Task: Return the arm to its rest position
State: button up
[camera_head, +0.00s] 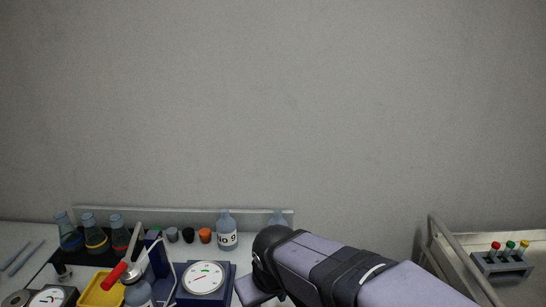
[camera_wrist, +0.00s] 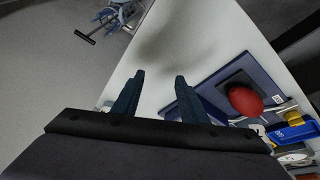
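My arm (camera_head: 340,270) reaches in from the lower right of the head view, its dark joint beside the dial scale. My gripper itself cannot be made out in the head view. In the wrist view my gripper (camera_wrist: 160,76) has its two dark blue fingers apart, with nothing between them. Beyond the fingertips is the bare white table top (camera_wrist: 165,40). To the right of the fingers a blue device (camera_wrist: 208,92) with a dark plate lies close by, and a red round knob (camera_wrist: 245,100) stands over it.
Left in the head view are several flasks (camera_head: 95,238), a yellow tray (camera_head: 98,292), a red-handled tool (camera_head: 114,276), a dial scale (camera_head: 204,279) and a labelled bottle (camera_head: 227,232). A tube rack (camera_head: 502,265) stands on a railed surface at right. The space above is clear.

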jog(key=s+d+f+m+g+p, duration=0.1)
jog(key=s+d+f+m, duration=0.1)
jog(key=d, duration=0.5)
jog(key=s+d+f+m, duration=0.1)
jog(key=s+d+f, duration=0.15)
jog(key=d, duration=0.35)
jog(key=s+d+f+m+g+b, duration=0.2)
jog(key=s+d+f+g+b, duration=0.15)
jog(key=s+f, duration=0.45)
notch_tip(320, 180, up, 12)
jog(key=p, duration=1.3)
jog(key=shift+s+a+r+m+h, duration=0.2)
jog(key=shift+s+a+m+h, duration=0.1)
jog(key=shift+m, duration=0.1)
jog(key=shift+t, duration=0.25)
